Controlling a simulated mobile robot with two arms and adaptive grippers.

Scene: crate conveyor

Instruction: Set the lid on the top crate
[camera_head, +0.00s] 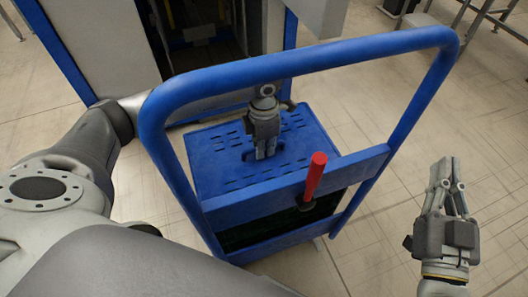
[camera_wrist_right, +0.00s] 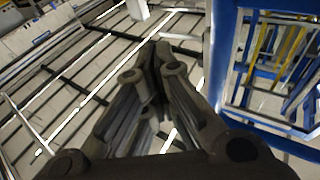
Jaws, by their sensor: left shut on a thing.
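The lid (camera_head: 215,160) is a flat blue panel with rows of slots, behind the cart's handle frame in the head view. My left gripper (camera_head: 265,154) points down at the middle of the lid and is shut on it; the gripped part is mostly hidden by the fingers. The top crate cannot be made out; the lid and the cart's front hide what is below, so I cannot tell whether the lid rests on it. My right gripper (camera_head: 446,165) is empty and off to the right of the cart. Its fingers meet in the right wrist view (camera_wrist_right: 155,50).
A blue tubular cart handle (camera_head: 300,62) arches in front of the lid, with a red-gripped lever (camera_head: 315,176) on its crossbar. A blue-framed cabinet or machine (camera_head: 290,45) stands behind. The tiled floor (camera_head: 400,120) right of the cart is clear.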

